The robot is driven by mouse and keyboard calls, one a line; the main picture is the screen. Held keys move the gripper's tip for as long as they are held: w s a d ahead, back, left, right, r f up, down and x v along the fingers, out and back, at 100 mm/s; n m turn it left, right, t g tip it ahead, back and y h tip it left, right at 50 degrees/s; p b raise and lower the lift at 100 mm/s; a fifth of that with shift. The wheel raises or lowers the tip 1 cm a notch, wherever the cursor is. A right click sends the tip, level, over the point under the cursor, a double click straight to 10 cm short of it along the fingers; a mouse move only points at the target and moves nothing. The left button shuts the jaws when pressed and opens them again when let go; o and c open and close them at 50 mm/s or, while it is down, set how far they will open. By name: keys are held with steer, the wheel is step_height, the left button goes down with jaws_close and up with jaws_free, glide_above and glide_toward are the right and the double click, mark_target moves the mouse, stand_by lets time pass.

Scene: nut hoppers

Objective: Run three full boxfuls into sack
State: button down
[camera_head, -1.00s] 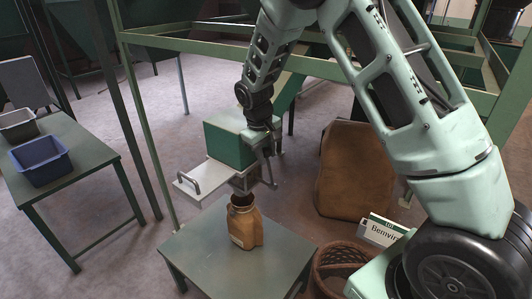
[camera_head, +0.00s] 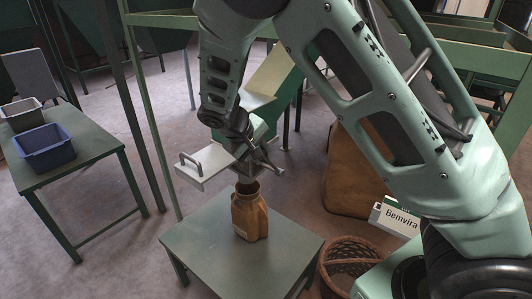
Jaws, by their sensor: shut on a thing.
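The small brown sack (camera_head: 249,215) stands upright with its mouth up on the low table (camera_head: 205,246), under the metal outlet of the measuring box. A pale slide plate (camera_head: 204,170) with a dark handle juts out to the left of the outlet. My gripper (camera_head: 262,164) is at the right side of the outlet, just above the sack. It is shut on a small part there, seemingly a slide handle; the fingertips are small and partly hidden. The sack's contents cannot be seen.
A blue bin (camera_head: 43,150) and a grey bin (camera_head: 21,116) stand on the left table (camera_head: 88,150). A large brown sack (camera_head: 352,180), a sign (camera_head: 396,217) and a wicker basket (camera_head: 347,262) are at the right. Green frame posts (camera_head: 150,120) rise left of the outlet.

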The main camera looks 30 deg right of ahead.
steer(key=s+a+f+t+h+b, duration=0.1)
steer(key=a+f+h+b, duration=0.2)
steer(key=f+b, duration=0.3)
steer(key=s+a+f+t+h+b, duration=0.1)
steer(key=a+f+t+h+b, duration=0.1)
steer(key=f+h+b, duration=0.4)
steer(key=shift+s+a+f+t, duration=0.3)
steer(key=shift+a+f, duration=0.35)
steer(key=shift+f, duration=1)
steer(key=c, duration=1.1)
jaws_free()
steer(key=v, duration=1.7)
steer(key=shift+a+f+b, duration=0.2)
steer(key=shift+f+b, duration=0.05)
steer(key=shift+b, duration=0.1)
